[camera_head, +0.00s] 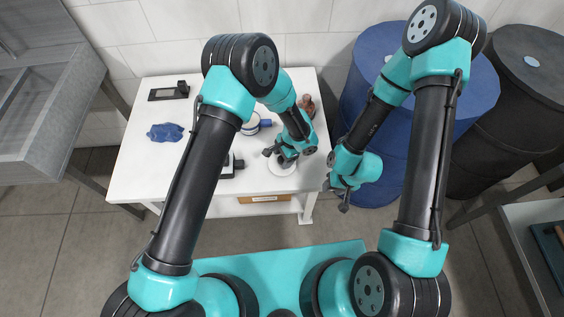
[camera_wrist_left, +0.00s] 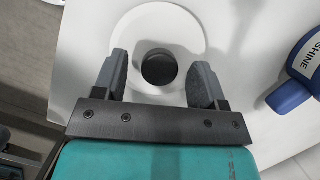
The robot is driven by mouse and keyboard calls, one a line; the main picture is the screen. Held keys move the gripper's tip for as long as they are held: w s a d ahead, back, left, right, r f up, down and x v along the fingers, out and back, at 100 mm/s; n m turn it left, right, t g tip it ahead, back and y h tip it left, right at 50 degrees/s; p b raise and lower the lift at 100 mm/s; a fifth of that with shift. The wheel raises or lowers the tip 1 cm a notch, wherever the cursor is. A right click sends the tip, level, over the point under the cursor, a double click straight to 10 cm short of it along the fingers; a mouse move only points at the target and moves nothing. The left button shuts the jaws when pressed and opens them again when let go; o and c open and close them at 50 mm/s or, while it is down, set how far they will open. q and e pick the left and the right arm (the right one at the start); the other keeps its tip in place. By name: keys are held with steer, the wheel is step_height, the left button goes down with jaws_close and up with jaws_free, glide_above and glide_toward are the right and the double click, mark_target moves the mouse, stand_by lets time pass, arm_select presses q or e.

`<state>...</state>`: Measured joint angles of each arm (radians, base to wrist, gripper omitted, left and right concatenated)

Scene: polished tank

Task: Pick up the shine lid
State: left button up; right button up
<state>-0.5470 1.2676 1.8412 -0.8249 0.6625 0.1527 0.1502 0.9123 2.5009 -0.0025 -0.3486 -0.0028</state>
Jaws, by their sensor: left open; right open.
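A white round lid (camera_wrist_left: 137,26) with a dark round knob (camera_wrist_left: 159,68) lies flat on the white table; it also shows in the head view (camera_head: 282,170), partly covered by my left gripper. My left gripper (camera_head: 280,156) is open above it, and in the left wrist view its two fingers (camera_wrist_left: 160,76) stand either side of the knob, with gaps. Whether the fingertips are down at knob height I cannot tell. My right gripper (camera_head: 343,200) is open and empty, in the air right of the table.
A white and blue container marked SHINE (camera_wrist_left: 312,60) is close to the right of the left gripper. The table (camera_head: 140,180) also holds a blue cloth-like item (camera_head: 165,132), a black device (camera_head: 169,92) and a brown object (camera_head: 306,104). Blue (camera_head: 480,85) and black (camera_head: 520,125) drums stand right.

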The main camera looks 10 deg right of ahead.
arm_select(q)
steer(key=shift+s+a+f, duration=0.1)
steer(key=shift+a+f, duration=0.05)
steer(key=shift+f, duration=0.45)
steer(key=shift+c, duration=0.5)
steer(key=c, duration=1)
